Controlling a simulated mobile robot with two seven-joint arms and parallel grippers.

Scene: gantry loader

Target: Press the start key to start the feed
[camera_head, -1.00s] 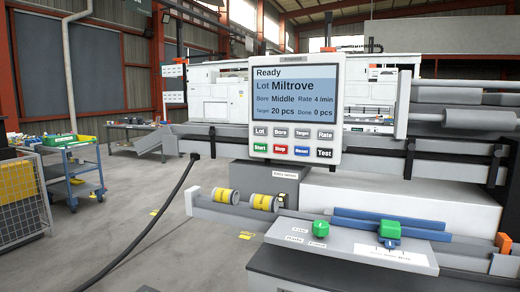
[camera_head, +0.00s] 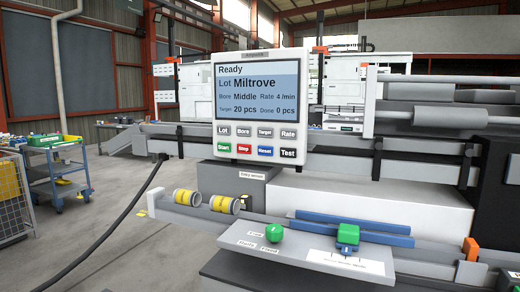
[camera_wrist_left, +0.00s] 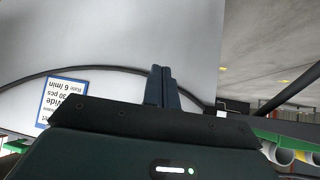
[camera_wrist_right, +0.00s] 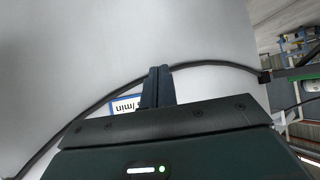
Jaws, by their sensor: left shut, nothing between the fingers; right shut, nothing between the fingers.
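The control panel (camera_head: 217,65) stands upright near the middle of the head view. Its screen (camera_head: 257,92) reads Ready, Lot Miltrove, Bore Middle, Rate 4/min, Target 20 pcs, Done 0 pcs. The green start key (camera_head: 224,148) is at the left end of the lower key row, beside the red stop key (camera_head: 244,149). Neither gripper shows in the head view. In the left wrist view my left gripper (camera_wrist_left: 162,70) is shut and empty. In the right wrist view my right gripper (camera_wrist_right: 158,70) is shut and empty. The panel's keys do not show in either wrist view.
A feed rail with yellow-banded cylinders (camera_head: 184,196) and a green knob (camera_head: 274,232) lies below the panel. A blue cart (camera_head: 55,165) stands at left. A pale surface (camera_wrist_left: 120,35) with a printed card (camera_wrist_left: 62,100) shows in the left wrist view.

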